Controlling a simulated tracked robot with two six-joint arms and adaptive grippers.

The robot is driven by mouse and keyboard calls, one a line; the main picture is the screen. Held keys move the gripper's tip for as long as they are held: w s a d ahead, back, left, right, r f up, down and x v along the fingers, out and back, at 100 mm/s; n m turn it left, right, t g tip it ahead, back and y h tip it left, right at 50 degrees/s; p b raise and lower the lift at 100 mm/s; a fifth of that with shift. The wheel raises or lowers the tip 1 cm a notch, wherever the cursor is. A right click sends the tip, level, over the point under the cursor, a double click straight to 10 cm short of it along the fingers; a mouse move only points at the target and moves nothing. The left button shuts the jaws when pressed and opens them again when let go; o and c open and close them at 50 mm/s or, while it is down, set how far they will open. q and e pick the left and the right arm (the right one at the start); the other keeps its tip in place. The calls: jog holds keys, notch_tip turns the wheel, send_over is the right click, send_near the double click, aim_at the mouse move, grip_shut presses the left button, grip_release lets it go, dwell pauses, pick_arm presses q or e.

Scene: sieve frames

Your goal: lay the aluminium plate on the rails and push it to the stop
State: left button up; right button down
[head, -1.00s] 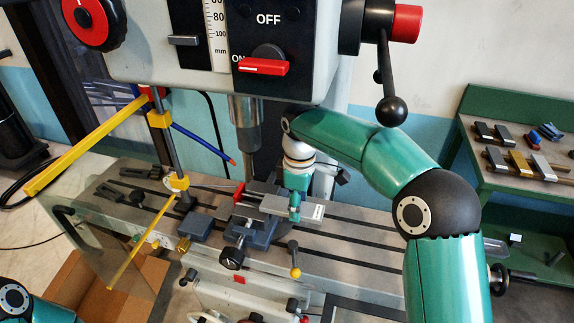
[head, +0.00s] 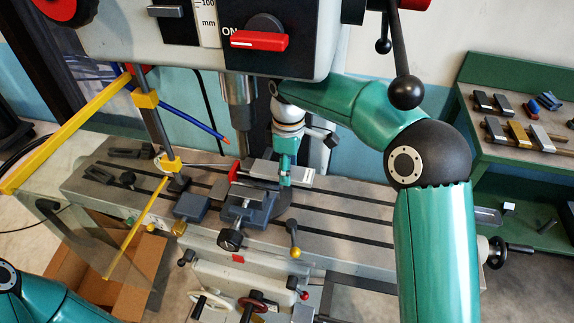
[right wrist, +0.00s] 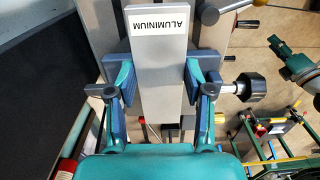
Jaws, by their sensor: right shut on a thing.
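The aluminium plate (head: 300,178) is a grey bar with a white label. The label reads ALUMINIUM in the right wrist view (right wrist: 160,70). My right gripper (head: 287,172) is shut on it, its fingers on the plate's two long sides, as the right wrist view (right wrist: 158,82) shows. The plate lies over the dark blue vise (head: 258,212) on the machine table. A red piece (head: 233,171) is at its left end. I cannot tell whether the plate touches the rails, which are hidden, or the stop. My left gripper is out of view; only part of my left arm shows.
The drill spindle (head: 240,105) hangs close behind and left of the plate. A yellow-edged guard (head: 135,235) stands at the left. The slotted table (head: 350,218) is free to the right. A green shelf (head: 525,150) holds several blocks.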

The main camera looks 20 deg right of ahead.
jog(key=shift+w+a+f+b, duration=0.2)
jog(key=shift+a+f, duration=0.15)
jog(key=shift+f, duration=0.35)
jog(key=shift+w+a+f+b, duration=0.1)
jog(key=shift+w+a+f, duration=0.2)
jog(key=shift+f, duration=0.4)
jog(key=shift+f+b, duration=0.35)
jog(key=shift+f, duration=0.45)
jog(key=shift+s+a+f, duration=0.15)
jog(key=shift+f, duration=0.05)
jog(key=shift+c, duration=1.8)
grip_release()
jog(key=shift+r, duration=0.1)
notch_tip(320, 180, up, 7)
jog(key=shift+f, duration=0.1)
jog(key=shift+r, duration=0.2)
